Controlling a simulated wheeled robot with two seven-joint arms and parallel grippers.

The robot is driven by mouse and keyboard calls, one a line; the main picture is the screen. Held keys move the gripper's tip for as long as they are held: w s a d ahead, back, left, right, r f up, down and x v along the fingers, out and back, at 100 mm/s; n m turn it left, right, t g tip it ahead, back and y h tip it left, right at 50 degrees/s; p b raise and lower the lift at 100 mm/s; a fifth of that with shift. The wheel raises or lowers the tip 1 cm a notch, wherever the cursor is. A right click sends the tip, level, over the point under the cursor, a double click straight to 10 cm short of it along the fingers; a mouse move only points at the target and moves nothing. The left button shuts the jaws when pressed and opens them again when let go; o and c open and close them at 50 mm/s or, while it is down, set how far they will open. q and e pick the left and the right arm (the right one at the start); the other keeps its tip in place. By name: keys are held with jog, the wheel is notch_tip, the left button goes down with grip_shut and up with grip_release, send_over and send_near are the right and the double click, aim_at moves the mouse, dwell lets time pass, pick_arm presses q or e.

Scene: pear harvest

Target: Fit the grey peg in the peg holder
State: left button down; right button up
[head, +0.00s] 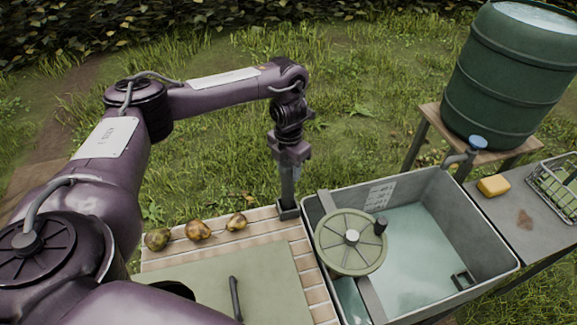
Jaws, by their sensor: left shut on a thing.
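My left gripper (289,178) points straight down above the far right corner of the slatted counter. It is shut on what looks like the upright grey peg (288,192), most of which is hard to tell from the fingers. Directly under it is a small dark block (288,212) at the counter corner, beside the basin; it looks like the peg holder. The peg's lower end meets or overlaps this block in the view. I cannot tell whether it is inside, touching or just above it. My right gripper is not in view.
A grey water basin (488,235) with a round green wheel (335,252) stands right of the slatted counter (262,224). Three pears (198,230) lie along the back edge. A green board (205,280) is in front. A green barrel (505,75) stands back right.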

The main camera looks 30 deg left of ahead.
pick_arm(q)
jog(key=shift+f, duration=0.2)
jog(key=shift+f+b, duration=0.3)
jog(key=shift+b, duration=0.05)
jog(key=shift+c, duration=1.2)
grip_release()
jog(key=shift+r+p, duration=1.6)
jog(key=shift+r, duration=0.4)
jog(key=shift+r+p, duration=1.05)
jog(key=shift+p, duration=0.05)
